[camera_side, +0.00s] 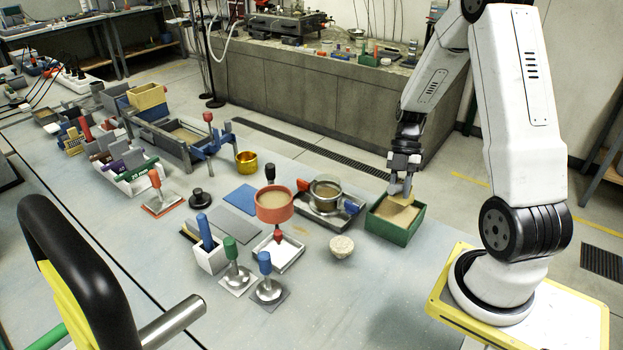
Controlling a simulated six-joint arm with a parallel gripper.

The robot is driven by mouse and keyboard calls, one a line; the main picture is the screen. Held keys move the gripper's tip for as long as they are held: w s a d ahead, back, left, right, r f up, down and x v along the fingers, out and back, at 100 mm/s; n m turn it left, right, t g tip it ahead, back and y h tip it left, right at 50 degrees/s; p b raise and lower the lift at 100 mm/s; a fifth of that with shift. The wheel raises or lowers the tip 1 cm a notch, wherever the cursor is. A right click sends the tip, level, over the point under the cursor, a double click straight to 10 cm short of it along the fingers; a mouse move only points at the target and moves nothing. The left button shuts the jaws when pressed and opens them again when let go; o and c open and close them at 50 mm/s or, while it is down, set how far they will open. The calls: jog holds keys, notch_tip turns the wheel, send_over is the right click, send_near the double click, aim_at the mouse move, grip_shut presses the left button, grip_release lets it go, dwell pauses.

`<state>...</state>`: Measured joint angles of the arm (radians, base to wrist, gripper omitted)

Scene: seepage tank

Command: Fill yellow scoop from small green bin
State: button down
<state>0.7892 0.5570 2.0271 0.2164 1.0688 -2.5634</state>
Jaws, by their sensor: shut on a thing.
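The small green bin (388,231) stands on the table in front of my arm, with tan sand (388,213) inside. My gripper (402,178) points down over the bin. It is shut on the yellow scoop (401,198), whose lower part is at the sand inside the bin. The scoop is small in this view, and I cannot tell how much sand is in it.
Several tampers stand at front centre. A black and yellow handle (80,270) fills the lower left. The table right of the lump is clear.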

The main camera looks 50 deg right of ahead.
aim_at(401, 185)
jog(key=shift+r+h, duration=1.4)
jog(key=shift+r, duration=0.25)
jog(key=shift+a+r, duration=0.1)
jog(key=shift+a+r+m+h, duration=0.15)
jog(key=shift+a+r+h, duration=0.6)
jog(key=shift+r, duration=0.3)
jog(key=shift+a+r+m+h, duration=0.15)
jog(key=shift+a+r+h, duration=0.6)
jog(key=shift+r, duration=0.3)
